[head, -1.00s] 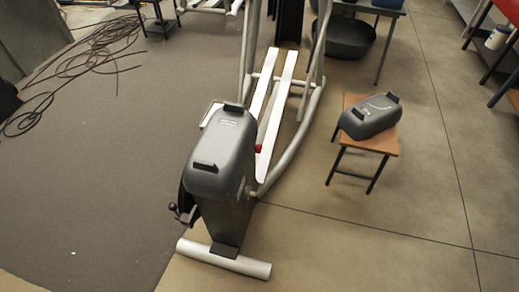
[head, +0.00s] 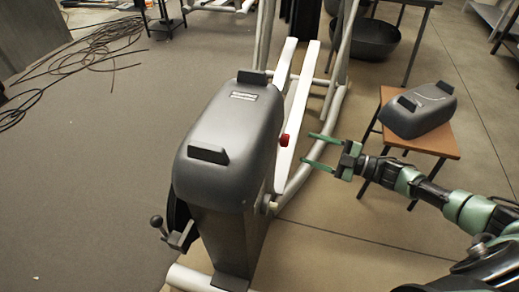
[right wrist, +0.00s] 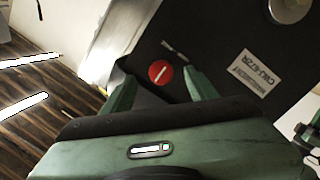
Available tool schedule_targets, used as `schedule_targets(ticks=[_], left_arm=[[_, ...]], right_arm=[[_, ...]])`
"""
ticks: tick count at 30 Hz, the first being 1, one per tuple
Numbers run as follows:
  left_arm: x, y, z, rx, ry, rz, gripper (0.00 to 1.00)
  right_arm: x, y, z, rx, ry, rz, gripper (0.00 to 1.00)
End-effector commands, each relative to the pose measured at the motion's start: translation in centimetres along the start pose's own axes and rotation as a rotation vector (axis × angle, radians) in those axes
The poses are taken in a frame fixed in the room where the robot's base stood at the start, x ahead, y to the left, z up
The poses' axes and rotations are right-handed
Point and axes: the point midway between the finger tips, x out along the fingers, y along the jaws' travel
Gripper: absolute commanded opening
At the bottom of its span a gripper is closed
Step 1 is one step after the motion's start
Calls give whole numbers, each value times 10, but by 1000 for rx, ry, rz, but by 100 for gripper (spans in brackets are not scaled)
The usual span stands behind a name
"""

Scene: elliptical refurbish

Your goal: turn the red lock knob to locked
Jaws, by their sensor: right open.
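The red lock knob (head: 284,140) sticks out from the right side of the dark grey elliptical housing (head: 222,135). In the right wrist view the knob (right wrist: 160,73) is a red disc with a white line, slightly tilted in the picture, on a black panel. My right gripper (head: 307,149) is open and empty, its green fingers pointing left at the knob with a gap between. In the right wrist view the knob appears between the fingertips (right wrist: 154,70), not touched. My left gripper is not in view.
A spare grey cover (head: 418,110) lies on a small wooden stool (head: 440,143) behind my right arm. White foot rails (head: 298,108) run beside the knob. A label (right wrist: 258,72) is on the panel. A black crank (head: 165,230) is at the housing's lower left.

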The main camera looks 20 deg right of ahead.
Motion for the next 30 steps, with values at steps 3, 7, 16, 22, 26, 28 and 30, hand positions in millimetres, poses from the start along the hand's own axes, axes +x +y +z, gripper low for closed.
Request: schedule_targets(ticks=[3, 7, 16, 22, 26, 28, 30], left_arm=[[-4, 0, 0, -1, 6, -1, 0], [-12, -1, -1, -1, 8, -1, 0], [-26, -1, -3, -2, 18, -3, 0], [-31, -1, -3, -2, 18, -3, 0], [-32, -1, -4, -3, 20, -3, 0], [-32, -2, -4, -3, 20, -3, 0], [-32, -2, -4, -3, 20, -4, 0]], right_arm=[[2, 0, -6, -19, 37, -19, 58], [15, 1, -10, -19, 45, -19, 58], [62, 0, -11, -19, 41, -18, 58], [76, 0, -11, -18, 38, -19, 58], [78, 0, -11, -17, 37, -19, 58], [78, 0, -11, -17, 37, -19, 58], [78, 0, -11, -17, 37, -19, 55]])
